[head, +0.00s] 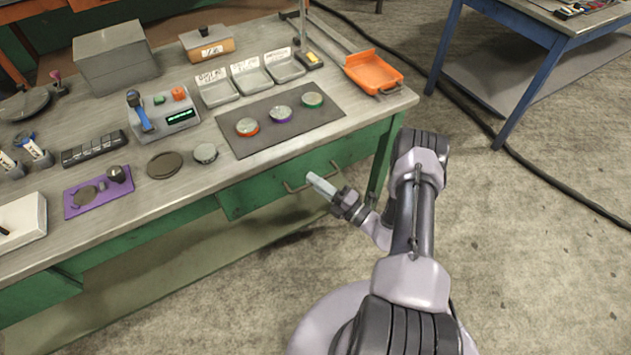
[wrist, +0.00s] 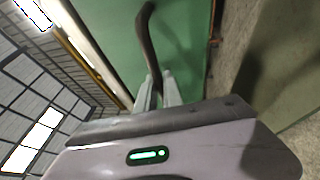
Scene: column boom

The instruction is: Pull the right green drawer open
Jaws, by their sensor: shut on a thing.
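The right green drawer (head: 257,193) sits under the workbench top near its right end. Its thin bar handle (head: 292,189) spans the middle of the front. My gripper (head: 312,178) is at the handle and shut on it. In the wrist view the dark handle (wrist: 147,42) runs down to the two pale fingers of my gripper (wrist: 158,92), with the green drawer front (wrist: 185,40) behind. The fingers hide part of the handle. The drawer looks shut or nearly so; I cannot tell a small gap.
The workbench (head: 200,178) carries a dark mat (head: 262,147) with several round pieces and an orange tray (head: 373,70) near its right end. A blue-legged table (head: 515,90) stands at the upper right. The floor in front of the drawer is clear apart from my arm and base.

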